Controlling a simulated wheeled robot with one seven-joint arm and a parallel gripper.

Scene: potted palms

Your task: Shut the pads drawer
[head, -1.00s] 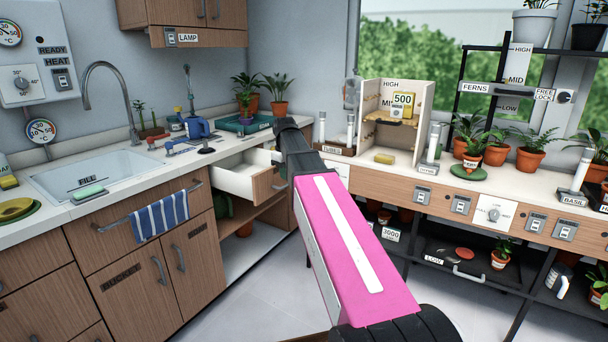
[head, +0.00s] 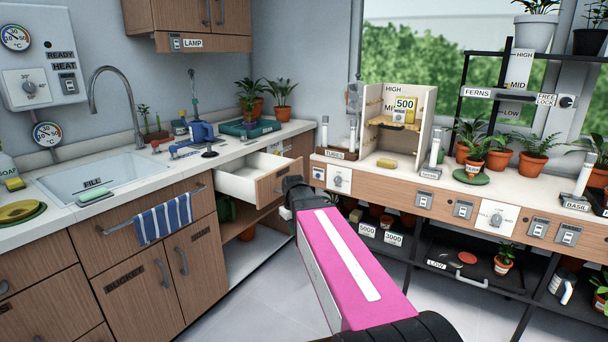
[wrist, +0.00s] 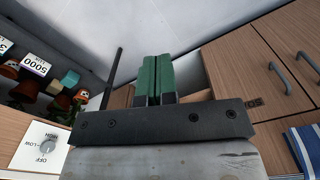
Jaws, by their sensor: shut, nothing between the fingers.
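A drawer (head: 250,180) stands pulled out under the counter, right of the sink, in the head view. It has a white inside and a wooden front (head: 278,184); I can read no pads label on it. The end of my arm is just in front of and below the right part of that front, covering some of it. My gripper (wrist: 153,78) shows in the wrist view with its two green fingers together and nothing between them. Wood shows behind the fingers, but I cannot tell whether they touch the drawer.
A blue-striped towel (head: 163,219) hangs on a rail left of the drawer. An open shelf lies below the drawer. A second counter (head: 400,178) with switches and a dial runs along the right. Grey floor (head: 262,290) is clear between the counters.

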